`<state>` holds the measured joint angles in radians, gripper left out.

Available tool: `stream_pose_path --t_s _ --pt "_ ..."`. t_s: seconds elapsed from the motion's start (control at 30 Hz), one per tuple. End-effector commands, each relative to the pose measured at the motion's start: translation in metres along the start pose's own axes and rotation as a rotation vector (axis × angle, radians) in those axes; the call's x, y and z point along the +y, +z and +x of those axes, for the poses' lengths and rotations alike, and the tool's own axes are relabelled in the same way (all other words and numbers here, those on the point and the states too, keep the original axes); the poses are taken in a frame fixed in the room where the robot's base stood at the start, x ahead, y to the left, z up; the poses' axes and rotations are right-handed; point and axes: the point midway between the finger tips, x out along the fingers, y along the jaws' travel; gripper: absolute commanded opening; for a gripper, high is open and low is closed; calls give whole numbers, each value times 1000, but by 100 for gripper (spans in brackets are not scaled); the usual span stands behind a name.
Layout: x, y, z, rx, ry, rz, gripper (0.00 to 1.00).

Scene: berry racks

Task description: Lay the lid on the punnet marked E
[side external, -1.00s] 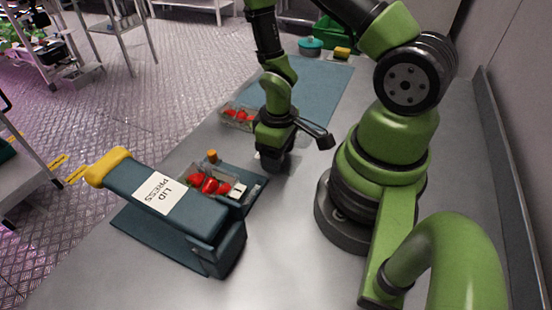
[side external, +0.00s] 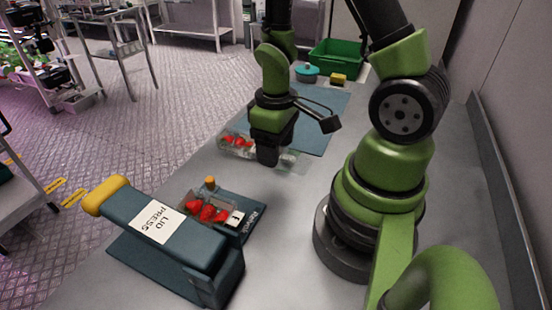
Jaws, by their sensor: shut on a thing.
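My gripper (side external: 267,158) points down near the middle of the bench. It is shut on a clear lid (side external: 292,160), whose see-through sheet shows to the right of the fingers; its edges are faint. A clear punnet of strawberries (side external: 206,212) sits on the base of the lid press, with a white label (side external: 236,218) whose letter I cannot read. Another clear punnet with strawberries (side external: 232,147) stands behind and left of my gripper, partly hidden by it. I cannot tell which punnet is marked E.
The dark blue lid press (side external: 190,243) with a yellow-ended handle (side external: 105,195) stands at the front left. A blue mat (side external: 318,125), teal pot (side external: 306,73), yellow block (side external: 338,78) and green crate (side external: 343,57) lie behind.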

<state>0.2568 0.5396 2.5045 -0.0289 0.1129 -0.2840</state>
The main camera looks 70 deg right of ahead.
Motion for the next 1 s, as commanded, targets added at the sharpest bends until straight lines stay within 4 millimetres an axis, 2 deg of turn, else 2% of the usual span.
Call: stream_pose_path --t_s 0.13,0.23,0.4,0.5,0.63,0.77,1.0 --pt "-7 -8 -9 4 1 -6 40" --pt "-24 -24 -13 5 1 -14 40" --pt "-70 -53 -20 5 0 -17 40" --pt "-98 -63 -25 4 0 -13 40" --pt "-124 -69 -30 2 0 -7 40" --pt "-135 -70 -31 0 0 -1 40" --pt "-135 -70 -14 -4 2 1 40"
